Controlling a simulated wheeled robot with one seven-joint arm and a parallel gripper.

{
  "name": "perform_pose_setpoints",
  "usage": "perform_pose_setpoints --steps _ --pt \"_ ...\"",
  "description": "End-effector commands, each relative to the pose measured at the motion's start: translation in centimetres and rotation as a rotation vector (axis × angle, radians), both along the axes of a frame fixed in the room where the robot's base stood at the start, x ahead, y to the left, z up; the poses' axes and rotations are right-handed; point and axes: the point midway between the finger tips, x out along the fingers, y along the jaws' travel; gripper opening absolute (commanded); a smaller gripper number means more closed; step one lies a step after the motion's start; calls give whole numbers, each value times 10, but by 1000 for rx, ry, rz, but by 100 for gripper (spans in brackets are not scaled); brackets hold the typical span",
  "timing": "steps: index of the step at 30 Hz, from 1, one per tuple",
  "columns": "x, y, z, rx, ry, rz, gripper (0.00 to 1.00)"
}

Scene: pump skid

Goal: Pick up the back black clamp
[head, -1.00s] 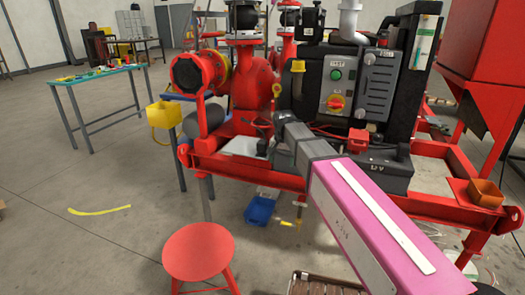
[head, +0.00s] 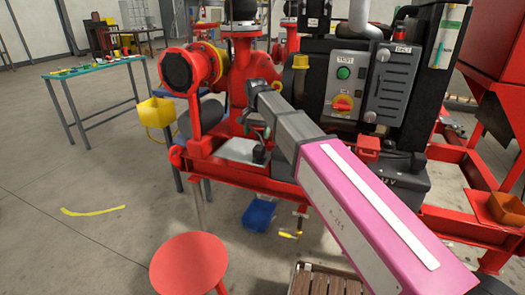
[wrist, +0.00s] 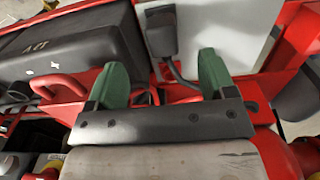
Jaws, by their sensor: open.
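My gripper (wrist: 163,70) is open, with its two green fingers apart and nothing clearly held between them in the wrist view. In the head view my gripper (head: 256,126) is over the red skid, near the pump, and partly hidden by my arm. A dark block with a bent cable or rod (wrist: 160,30) lies beyond the fingers on a pale plate (wrist: 225,28). A small dark piece (head: 261,153) also shows below the gripper in the head view. I cannot tell whether either is the black clamp.
The red pump (head: 240,75) stands behind my gripper, and the control box (head: 345,95) stands to its right. A black case (wrist: 75,55) and red frame bars are close to the fingers. A yellow bin (head: 157,112) hangs at left. A red stool (head: 188,262) stands in front.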

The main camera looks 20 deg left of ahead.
Motion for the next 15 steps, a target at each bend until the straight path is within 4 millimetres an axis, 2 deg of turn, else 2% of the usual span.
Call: perform_pose_setpoints --steps 7,15 --pt "-1 1 -10 0 1 0 77" --pt "0 0 -47 -1 1 0 77"
